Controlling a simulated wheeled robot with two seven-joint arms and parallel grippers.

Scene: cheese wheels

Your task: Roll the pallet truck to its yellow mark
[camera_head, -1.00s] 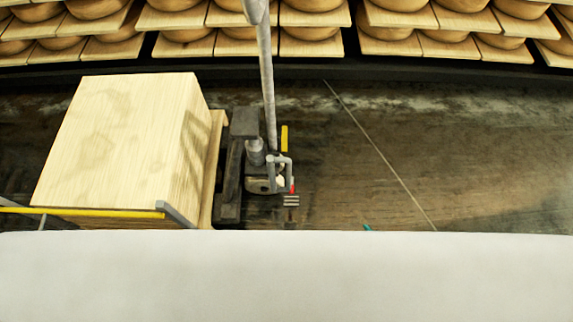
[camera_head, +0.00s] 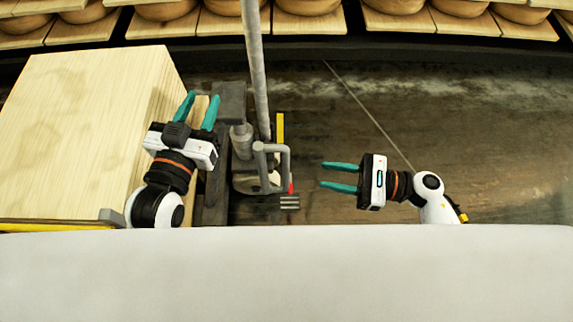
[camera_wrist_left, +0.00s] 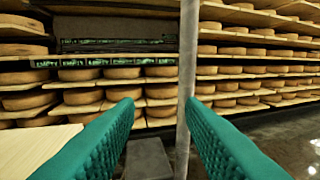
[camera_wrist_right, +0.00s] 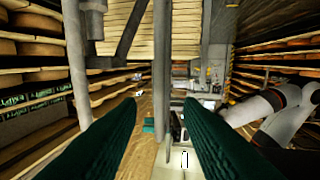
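The pallet truck (camera_head: 240,103) stands left of centre in the head view, dark grey, with a tall grey pole (camera_head: 258,75) and a bent grey bar with a red tip (camera_head: 287,168) at its near end. A yellow strip (camera_head: 280,127) shows just right of it; I cannot tell whether this is the mark. My left gripper (camera_head: 199,109) is open and empty, over the gap between load and pole. The pole (camera_wrist_left: 187,60) stands ahead of its right finger in the left wrist view. My right gripper (camera_head: 322,176) is open and empty, pointing left at the bent bar, apart from it.
A large pale wooden block (camera_head: 80,120) is beside the truck on the left, with a yellow bar (camera_head: 55,227) at its near edge. Shelves of cheese wheels (camera_head: 310,6) line the back. The dark floor (camera_head: 480,130) on the right is clear, crossed by a thin line.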

